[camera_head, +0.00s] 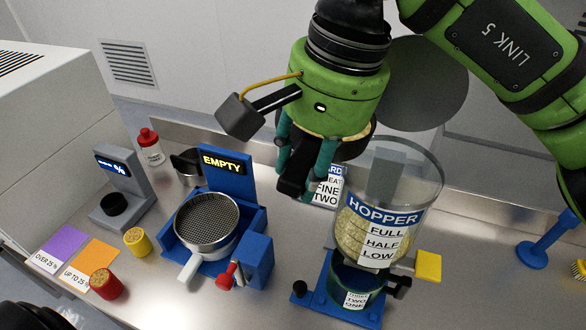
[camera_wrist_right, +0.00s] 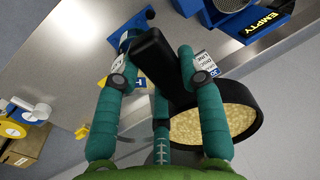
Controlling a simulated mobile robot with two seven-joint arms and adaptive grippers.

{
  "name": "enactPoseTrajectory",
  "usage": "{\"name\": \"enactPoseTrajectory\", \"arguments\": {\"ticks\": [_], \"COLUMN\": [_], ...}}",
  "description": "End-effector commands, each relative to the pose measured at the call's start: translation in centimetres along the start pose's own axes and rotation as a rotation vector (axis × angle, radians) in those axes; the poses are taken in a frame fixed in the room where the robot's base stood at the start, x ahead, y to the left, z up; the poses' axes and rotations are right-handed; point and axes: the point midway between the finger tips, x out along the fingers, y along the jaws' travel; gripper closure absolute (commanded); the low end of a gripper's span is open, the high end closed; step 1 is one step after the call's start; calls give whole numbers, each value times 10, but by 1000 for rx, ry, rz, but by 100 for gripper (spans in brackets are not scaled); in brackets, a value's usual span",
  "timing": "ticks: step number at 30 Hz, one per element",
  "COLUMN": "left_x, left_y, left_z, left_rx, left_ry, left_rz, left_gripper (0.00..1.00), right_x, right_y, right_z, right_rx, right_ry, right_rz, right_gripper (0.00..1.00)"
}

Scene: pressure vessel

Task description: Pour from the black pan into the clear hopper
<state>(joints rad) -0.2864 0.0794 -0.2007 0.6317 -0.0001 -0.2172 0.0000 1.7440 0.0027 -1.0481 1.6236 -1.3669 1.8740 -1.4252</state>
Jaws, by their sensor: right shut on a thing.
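My right gripper (camera_head: 297,180) comes down from the top, left of the hopper and above the table. It is shut on the dark handle of the black pan, which also shows in the right wrist view (camera_wrist_right: 165,65). The pan bowl (camera_wrist_right: 258,128) holds pale yellow grain; in the head view my gripper hides most of it. The clear hopper (camera_head: 424,185) stands upright right of my gripper, with labels FULL, HALF and LOW. Pale grain shows inside it behind the labels; the exact level is hard to read. My left gripper cannot be made out.
A sieve (camera_head: 207,222) sits in a blue stand with an EMPTY sign (camera_head: 222,163). Left are a grey scale (camera_head: 118,190), a red-capped bottle (camera_head: 151,150), a red jar (camera_head: 106,284) and a yellow jar (camera_head: 137,241). A blue post (camera_head: 545,242) stands at right.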

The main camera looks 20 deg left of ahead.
Motion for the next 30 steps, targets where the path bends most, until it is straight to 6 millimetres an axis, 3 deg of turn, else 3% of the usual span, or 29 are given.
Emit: {"name": "enactPoseTrajectory", "arguments": {"ticks": [1, 14, 21, 30], "left_x": [9, 42, 24, 28], "left_y": [-1, 3, 2, 2], "left_z": [1, 28, 25, 20], "left_rx": [-1, -2, -2, -1], "left_ry": [0, -39, -37, -28], "left_rz": [-1, 3, 2, 2], "left_gripper": [63, 63, 63, 63], "right_x": [5, 6, -21, -17], "right_y": [2, 19, 16, 17], "right_z": [0, 0, 1, 1], "right_rx": [-1, -1, -3, -3], "right_ry": [0, 0, 0, 0], "right_rz": [-15, -156, -183, -180], "right_gripper": [100, 100, 100, 100]}}
